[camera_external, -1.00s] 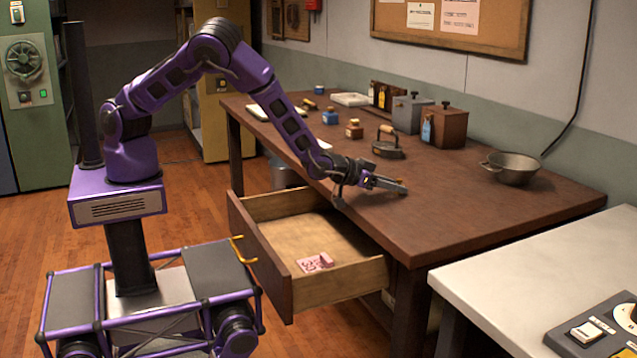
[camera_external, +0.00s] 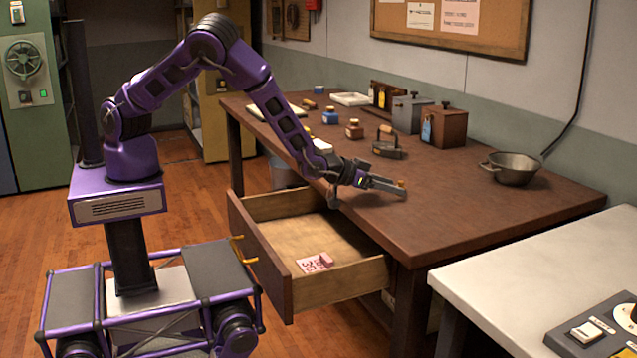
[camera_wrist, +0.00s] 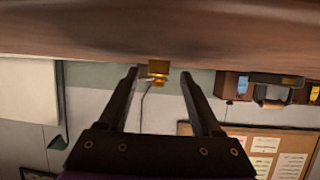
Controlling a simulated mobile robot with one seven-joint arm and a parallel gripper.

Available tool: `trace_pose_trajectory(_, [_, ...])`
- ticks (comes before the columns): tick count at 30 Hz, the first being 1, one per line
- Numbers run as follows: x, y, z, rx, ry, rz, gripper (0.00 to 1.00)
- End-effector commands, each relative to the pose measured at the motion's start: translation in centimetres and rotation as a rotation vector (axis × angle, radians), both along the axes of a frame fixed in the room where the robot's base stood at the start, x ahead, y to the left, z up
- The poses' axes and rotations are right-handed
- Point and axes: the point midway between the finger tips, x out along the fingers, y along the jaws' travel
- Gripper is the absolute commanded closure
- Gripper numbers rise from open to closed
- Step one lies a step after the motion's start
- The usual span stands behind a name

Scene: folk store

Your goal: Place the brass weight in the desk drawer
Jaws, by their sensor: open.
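The brass weight (camera_external: 401,184) is a small gold-coloured piece standing on the desk, partly hidden by my fingertips. In the wrist view the weight (camera_wrist: 158,68) shows between the two fingertips, at or just beyond them, with a gap on each side. My gripper (camera_external: 386,185) is open, reaching low and nearly level over the desk top; its two spread fingers also show in the wrist view (camera_wrist: 160,82). The desk drawer (camera_external: 300,232) is pulled out below the desk's front edge, left of and below my gripper. A pinkish bundle (camera_external: 316,263) lies in it.
An old iron (camera_external: 388,150), ink bottles (camera_external: 354,130), boxes (camera_external: 444,128) and a metal bowl (camera_external: 512,172) stand farther back on the desk (camera_external: 470,215). A pale table (camera_external: 530,270) stands at front right.

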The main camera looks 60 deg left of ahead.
Motion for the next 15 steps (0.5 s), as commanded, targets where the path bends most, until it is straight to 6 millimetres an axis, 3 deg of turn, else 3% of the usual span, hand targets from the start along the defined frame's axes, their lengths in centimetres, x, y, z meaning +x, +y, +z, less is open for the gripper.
trace_pose_trajectory(15, [-11.1, 0.9, 5.2, -0.002, 0.0, -0.002, 0.34])
